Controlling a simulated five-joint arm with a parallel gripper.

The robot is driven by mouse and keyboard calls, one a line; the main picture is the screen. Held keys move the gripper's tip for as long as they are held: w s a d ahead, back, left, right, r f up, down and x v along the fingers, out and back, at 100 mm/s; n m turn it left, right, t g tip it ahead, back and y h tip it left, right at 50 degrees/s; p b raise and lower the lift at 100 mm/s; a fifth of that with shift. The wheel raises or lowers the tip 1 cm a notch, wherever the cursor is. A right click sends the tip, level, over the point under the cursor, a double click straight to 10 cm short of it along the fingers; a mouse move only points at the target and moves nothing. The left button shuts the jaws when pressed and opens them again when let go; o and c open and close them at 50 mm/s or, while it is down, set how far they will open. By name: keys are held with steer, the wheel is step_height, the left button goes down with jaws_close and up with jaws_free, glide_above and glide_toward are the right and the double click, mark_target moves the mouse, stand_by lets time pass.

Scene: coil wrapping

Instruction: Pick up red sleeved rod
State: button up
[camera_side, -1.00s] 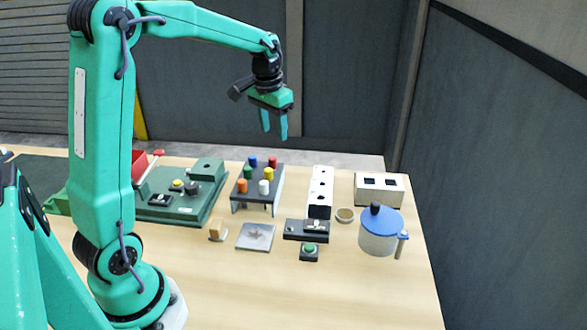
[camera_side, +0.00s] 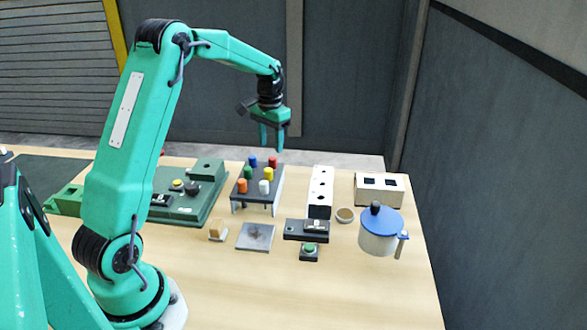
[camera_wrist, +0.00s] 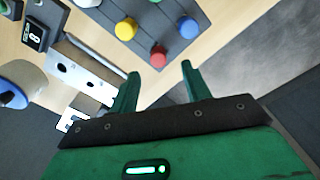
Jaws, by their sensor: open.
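The red sleeved rod (camera_side: 273,162) stands in the back right corner of a dark rack (camera_side: 259,196). It also shows in the wrist view as a red round top (camera_wrist: 158,57), below the blue and yellow tops and between the two fingers, a little beyond their tips. My gripper (camera_side: 274,147) points down, open and empty, just above the back of the rack. In the wrist view my gripper (camera_wrist: 160,70) has its fingers spread apart on either side of the red top. The rod's lower part is hidden by the rack and its neighbours.
Blue (camera_side: 253,162), yellow (camera_side: 268,174), green (camera_side: 248,173), orange (camera_side: 242,186) and white (camera_side: 264,187) rods stand close by in the rack. A white block with holes (camera_side: 320,190) is to the right. A blue-lidded pot (camera_side: 379,235) stands at the right.

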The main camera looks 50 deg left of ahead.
mark_target(273, 158)
steer(key=shift+w+d+f, duration=0.1)
steer(key=shift+d+f, duration=0.05)
steer(key=shift+f, duration=3.1)
jaws_close()
steer(key=shift+r, duration=0.1)
steer(key=shift+r, duration=5)
steer(key=w+d+r, duration=0.2)
steer(key=w+d, duration=0.8)
steer(key=shift+w+d+r, duration=0.3)
steer(key=shift+d+r, duration=0.05)
